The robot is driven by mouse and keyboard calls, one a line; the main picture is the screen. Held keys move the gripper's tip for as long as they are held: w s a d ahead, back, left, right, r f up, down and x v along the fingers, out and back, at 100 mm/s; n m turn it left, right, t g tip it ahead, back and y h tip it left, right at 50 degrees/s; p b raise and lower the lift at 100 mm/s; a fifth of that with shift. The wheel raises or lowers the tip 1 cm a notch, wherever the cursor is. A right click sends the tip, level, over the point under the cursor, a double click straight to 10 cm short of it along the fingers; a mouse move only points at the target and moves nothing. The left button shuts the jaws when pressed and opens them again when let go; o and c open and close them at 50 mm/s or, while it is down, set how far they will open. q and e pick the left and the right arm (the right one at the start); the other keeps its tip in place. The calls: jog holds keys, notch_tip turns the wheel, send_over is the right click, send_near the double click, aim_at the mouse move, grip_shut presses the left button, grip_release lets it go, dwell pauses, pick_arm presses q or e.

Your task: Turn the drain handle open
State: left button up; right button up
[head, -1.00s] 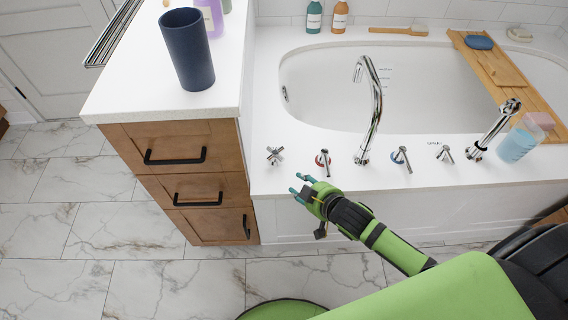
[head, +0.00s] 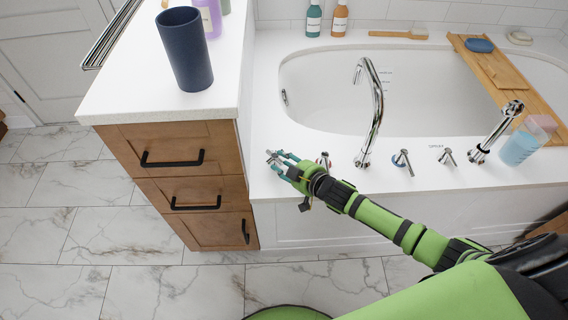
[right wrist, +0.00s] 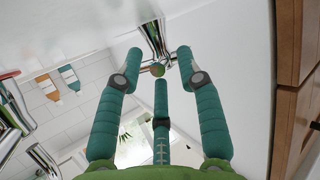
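A row of chrome handles stands on the white tub deck. The leftmost, a cross-shaped handle (head: 271,157), is partly hidden by my right gripper (head: 279,160). In the right wrist view, this chrome handle (right wrist: 152,38) rises between the teal fingertips of my right gripper (right wrist: 161,68). The fingers are spread around its end, with gaps visible. I cannot tell whether any finger touches it. Other handles are a red-ringed one (head: 324,159), a blue-ringed one (head: 402,161) and one beside a tiny unreadable label (head: 446,156). My left gripper is not in view.
The tall faucet (head: 373,110) and a hand shower (head: 495,132) stand to the right. The wooden drawer cabinet (head: 180,165) is close on the left, with a dark cup (head: 186,50) on top. A bottle (head: 520,145) stands at the deck's right.

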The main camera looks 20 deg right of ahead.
jog(key=c, duration=0.7)
grip_shut()
jog(key=shift+r+n+y, duration=0.1)
jog(key=shift+n+y, duration=0.3)
jog(key=shift+y, duration=0.1)
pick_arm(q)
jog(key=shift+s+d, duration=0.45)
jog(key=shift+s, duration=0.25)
pick_arm(e)
jog(key=shift+n+g+y, duration=0.3)
jog(key=shift+g, duration=0.1)
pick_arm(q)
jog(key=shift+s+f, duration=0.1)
pick_arm(e)
jog(key=o, duration=0.7)
grip_release()
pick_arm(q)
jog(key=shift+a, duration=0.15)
pick_arm(e)
jog(key=shift+w, duration=0.1)
